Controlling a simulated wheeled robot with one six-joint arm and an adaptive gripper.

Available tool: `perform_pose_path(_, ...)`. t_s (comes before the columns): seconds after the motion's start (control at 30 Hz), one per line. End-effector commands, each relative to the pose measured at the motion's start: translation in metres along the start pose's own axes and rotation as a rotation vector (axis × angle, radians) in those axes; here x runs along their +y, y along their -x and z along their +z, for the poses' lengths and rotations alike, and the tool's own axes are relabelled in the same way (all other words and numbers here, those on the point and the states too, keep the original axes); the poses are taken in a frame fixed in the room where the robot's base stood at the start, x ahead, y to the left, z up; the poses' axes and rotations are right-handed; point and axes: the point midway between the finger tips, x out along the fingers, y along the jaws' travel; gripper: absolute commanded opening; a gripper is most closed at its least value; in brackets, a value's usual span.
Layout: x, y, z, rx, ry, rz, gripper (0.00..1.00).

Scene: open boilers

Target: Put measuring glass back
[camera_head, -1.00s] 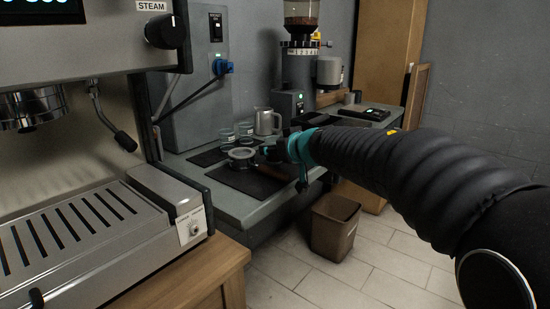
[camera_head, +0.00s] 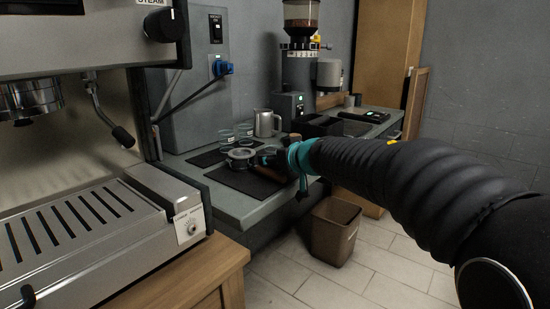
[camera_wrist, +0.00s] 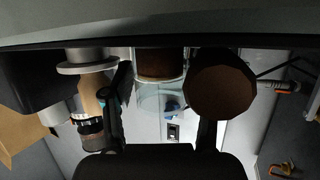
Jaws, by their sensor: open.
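Two small clear glasses stand near the back of the counter in the head view, a left one (camera_head: 226,136) and a right one (camera_head: 245,130); I cannot tell which is the measuring glass. My gripper (camera_head: 268,155) is low over the counter beside the portafilter (camera_head: 240,157), partly hidden by its own wrist. In the wrist view, which looks upside down, my gripper (camera_wrist: 163,115) has its fingers apart. A clear glass (camera_wrist: 162,100) shows between them, with brown at its counter end. I see no contact. A round brown handle end (camera_wrist: 222,86) covers part of the right finger.
A dark mat (camera_head: 240,179) lies under the portafilter. A metal pitcher (camera_head: 265,123) stands behind it. A wooden-handled tamper (camera_wrist: 88,82) is left in the wrist view. The grinder (camera_head: 299,65) stands farther back. An espresso machine (camera_head: 85,215) fills the left; a bin (camera_head: 333,232) stands below.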

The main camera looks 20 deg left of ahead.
Motion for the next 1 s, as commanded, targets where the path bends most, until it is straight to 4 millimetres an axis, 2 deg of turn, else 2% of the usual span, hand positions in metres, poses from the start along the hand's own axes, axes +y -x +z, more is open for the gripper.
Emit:
perform_pose_path(0.17, 0.0, 0.008, -0.004, -0.001, 0.001, 0.0, 0.59)
perform_pose_path(0.6, 0.001, 0.09, -0.005, 0.001, 0.001, 0.002, 0.59)
perform_pose_path(0.7, 0.0, 0.104, -0.004, 0.001, 0.001, 0.0, 0.59)
perform_pose_path(0.83, 0.0, 0.115, -0.003, 0.0, -0.001, 0.0, 0.59)
perform_pose_path(1.0, 0.0, 0.121, -0.003, -0.001, 0.0, 0.0, 0.59)
